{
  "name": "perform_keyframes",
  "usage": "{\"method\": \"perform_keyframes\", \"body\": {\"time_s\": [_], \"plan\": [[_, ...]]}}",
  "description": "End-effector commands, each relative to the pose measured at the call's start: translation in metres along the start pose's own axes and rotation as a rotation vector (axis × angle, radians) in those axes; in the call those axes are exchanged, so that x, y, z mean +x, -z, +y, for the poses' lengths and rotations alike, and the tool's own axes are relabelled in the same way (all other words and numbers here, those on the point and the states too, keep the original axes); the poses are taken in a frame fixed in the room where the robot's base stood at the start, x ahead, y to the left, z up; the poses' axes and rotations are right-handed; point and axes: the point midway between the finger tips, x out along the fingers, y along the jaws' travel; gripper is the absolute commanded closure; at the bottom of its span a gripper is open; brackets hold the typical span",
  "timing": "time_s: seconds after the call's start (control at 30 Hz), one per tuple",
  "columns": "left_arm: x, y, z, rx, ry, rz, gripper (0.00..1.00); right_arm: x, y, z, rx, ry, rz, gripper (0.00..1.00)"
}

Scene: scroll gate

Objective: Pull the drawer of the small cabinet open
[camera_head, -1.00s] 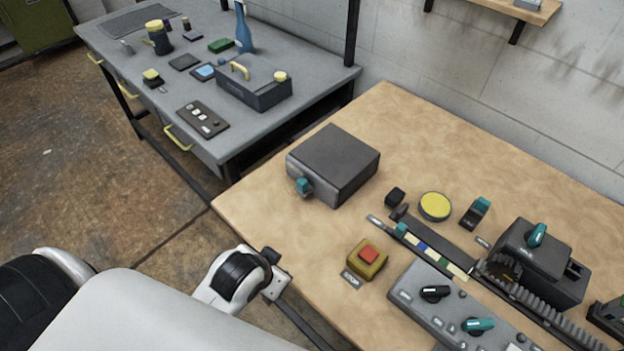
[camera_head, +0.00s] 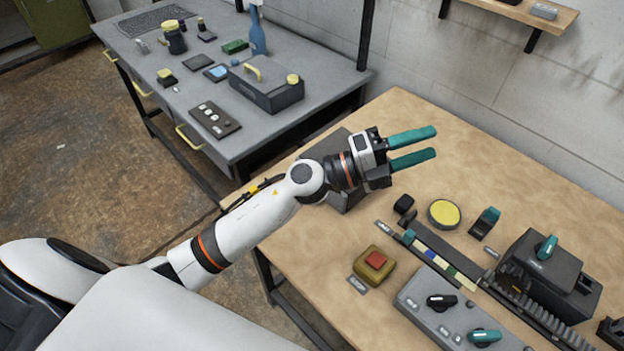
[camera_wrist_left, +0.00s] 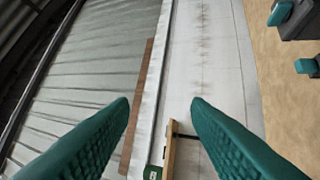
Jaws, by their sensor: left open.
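The small dark grey cabinet (camera_head: 350,194) stands on the wooden table, mostly hidden behind my left arm. Its front and its teal handle do not show now. My left gripper (camera_head: 412,147) is open and empty above the table, with its two teal fingers pointing right, past the cabinet. In the left wrist view the open fingers (camera_wrist_left: 160,120) have nothing between them and face the wall. My right gripper is in no view.
The wooden table (camera_head: 480,150) holds a yellow round button (camera_head: 444,213), a red button on a yellow box (camera_head: 375,261), a grey panel with knobs (camera_head: 440,305) and a dark machine (camera_head: 548,275). A grey workbench (camera_head: 190,90) with tools stands at the back left.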

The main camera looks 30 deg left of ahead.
Motion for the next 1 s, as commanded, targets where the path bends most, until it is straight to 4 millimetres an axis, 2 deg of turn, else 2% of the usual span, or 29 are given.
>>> {"method": "perform_keyframes", "body": {"time_s": [0.13,0.27,0.37,0.5,0.63,0.7,0.8,0.9,1.0], "plan": [[0.007,-0.022,-0.026,0.219,0.176,-0.294,0.56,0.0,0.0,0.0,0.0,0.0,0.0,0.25],[-0.006,-0.023,-0.059,0.381,0.387,-0.518,0.56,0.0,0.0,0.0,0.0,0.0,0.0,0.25],[-0.027,-0.009,-0.083,0.487,0.583,-0.665,0.56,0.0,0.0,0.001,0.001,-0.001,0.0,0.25],[-0.069,0.03,-0.104,0.596,0.904,-0.82,0.56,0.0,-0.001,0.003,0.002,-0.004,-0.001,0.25],[-0.114,0.078,-0.103,0.645,1.223,-0.903,0.56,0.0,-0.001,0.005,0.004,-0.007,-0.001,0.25],[-0.136,0.101,-0.096,0.648,1.377,-0.921,0.56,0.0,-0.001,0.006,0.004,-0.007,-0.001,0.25],[-0.161,0.125,-0.083,0.638,1.548,-0.93,0.56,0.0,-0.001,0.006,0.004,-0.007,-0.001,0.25],[-0.176,0.139,-0.072,0.623,1.655,-0.928,0.56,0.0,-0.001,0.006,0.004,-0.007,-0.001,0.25],[-0.183,0.144,-0.069,0.613,1.701,-0.926,0.56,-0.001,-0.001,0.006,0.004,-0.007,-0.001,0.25]]}}
